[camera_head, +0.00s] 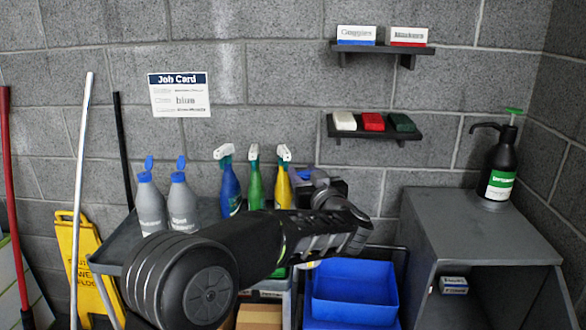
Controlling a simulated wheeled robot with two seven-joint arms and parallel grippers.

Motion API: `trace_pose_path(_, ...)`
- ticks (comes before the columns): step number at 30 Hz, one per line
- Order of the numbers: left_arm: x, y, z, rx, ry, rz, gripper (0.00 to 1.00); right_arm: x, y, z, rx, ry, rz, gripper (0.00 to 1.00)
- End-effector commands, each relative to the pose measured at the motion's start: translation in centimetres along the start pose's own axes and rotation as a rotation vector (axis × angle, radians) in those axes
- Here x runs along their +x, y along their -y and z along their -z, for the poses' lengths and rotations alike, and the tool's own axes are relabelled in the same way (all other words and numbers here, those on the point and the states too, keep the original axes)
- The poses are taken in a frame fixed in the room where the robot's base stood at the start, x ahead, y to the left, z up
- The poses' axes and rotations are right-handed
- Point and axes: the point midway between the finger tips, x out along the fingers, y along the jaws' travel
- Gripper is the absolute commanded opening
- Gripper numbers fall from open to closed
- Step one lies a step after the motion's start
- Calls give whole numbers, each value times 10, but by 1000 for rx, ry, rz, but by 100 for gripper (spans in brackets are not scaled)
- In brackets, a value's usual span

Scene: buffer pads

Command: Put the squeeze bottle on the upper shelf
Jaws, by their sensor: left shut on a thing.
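Two grey squeeze bottles with blue caps, one on the left (151,208) and one on the right (183,208), stand upright side by side on the left of the cart top (209,212). The upper shelf (365,46) is on the back wall, with a blue-and-white box (356,36) and a red-and-white box (408,37) on it. My left gripper (314,184) is right of the spray bottles, below the lower shelf. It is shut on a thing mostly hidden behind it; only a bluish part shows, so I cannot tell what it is. My right gripper is out of view.
Blue (230,190), green (255,190) and yellow (282,187) spray bottles stand behind my arm. The lower shelf (374,134) holds white, red and green blocks. A black pump bottle (499,168) stands on the grey cabinet (450,216). Blue bins (354,288) are below.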

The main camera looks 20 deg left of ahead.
Motion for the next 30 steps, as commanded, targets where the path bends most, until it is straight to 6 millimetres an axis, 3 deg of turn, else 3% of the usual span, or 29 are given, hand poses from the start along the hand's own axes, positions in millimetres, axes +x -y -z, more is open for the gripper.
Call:
trace_pose_path(8,-24,-23,-44,3,0,-221,0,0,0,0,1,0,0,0)
trace_pose_path(15,-58,-35,-107,6,5,-427,0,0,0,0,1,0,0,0)
trace_pose_path(24,-112,-31,-193,2,6,-661,0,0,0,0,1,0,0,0)
trace_pose_path(30,-134,-19,-227,0,3,-730,0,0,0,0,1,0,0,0)
